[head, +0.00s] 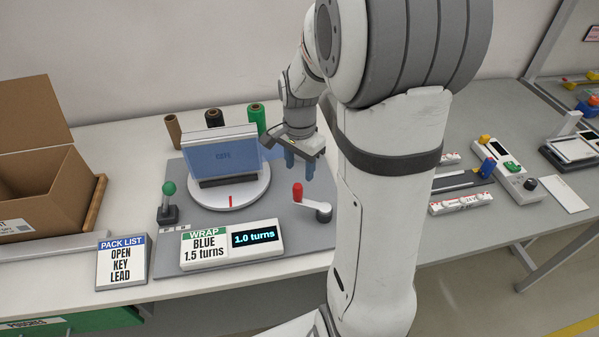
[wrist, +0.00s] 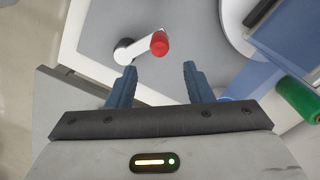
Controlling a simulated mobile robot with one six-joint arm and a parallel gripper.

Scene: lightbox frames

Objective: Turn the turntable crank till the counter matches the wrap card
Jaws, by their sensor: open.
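The crank (head: 320,211) has a white arm and a red knob (head: 297,192), and stands at the right of the grey station plate. In the wrist view the red knob (wrist: 160,43) lies ahead of and between my fingertips, apart from them. My gripper (head: 302,172) is open and empty, just above and behind the knob. The white round turntable (head: 228,197) carries a blue-wrapped item (head: 222,157) and a red mark at its front. The wrap card (head: 204,246) reads "BLUE 1.5 turns". The counter (head: 254,239) reads "1.0 turns".
A green-knobbed lever (head: 168,204) stands left of the turntable. Several film rolls (head: 213,118) stand behind it. A pack list card (head: 122,262) reads "OPEN KEY LEAD". An open cardboard box (head: 45,195) is at the left. Other devices (head: 515,170) lie at the right.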

